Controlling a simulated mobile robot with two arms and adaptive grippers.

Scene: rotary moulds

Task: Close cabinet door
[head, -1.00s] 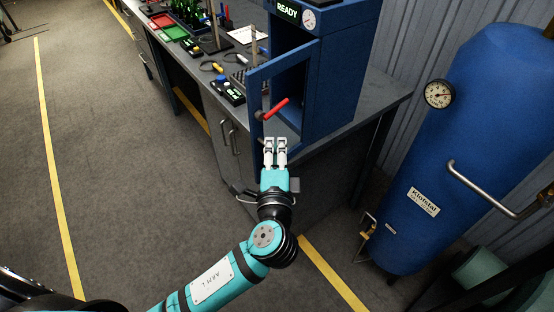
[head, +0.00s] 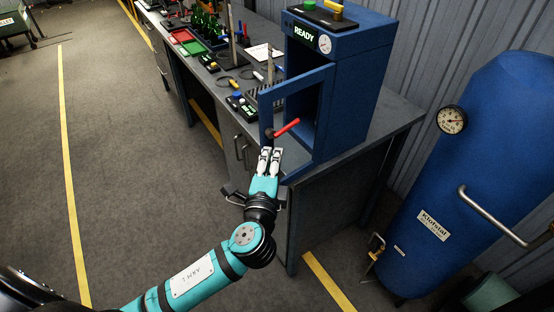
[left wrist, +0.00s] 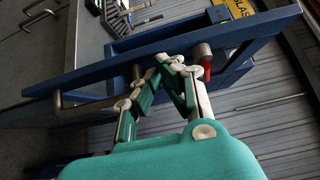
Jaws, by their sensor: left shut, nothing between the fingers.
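The blue cabinet (head: 345,90) stands on the workbench with a gauge and a "READY" display on its front. Its framed blue door (head: 297,88) hangs open toward the left, with a red-handled lever (head: 287,128) on it. My left gripper (head: 271,150) is shut and empty, just below the lever at the door's lower part. In the left wrist view its fingertips (left wrist: 170,60) meet close to the blue door frame (left wrist: 200,30); I cannot tell whether they touch it. The red handle (left wrist: 206,70) is partly hidden behind the fingers. My right gripper is not in view.
The grey workbench (head: 395,125) carries a black control box (head: 242,106), trays and bottles to the left of the cabinet. A blue tank (head: 470,170) with a pipe handle stands at the right.

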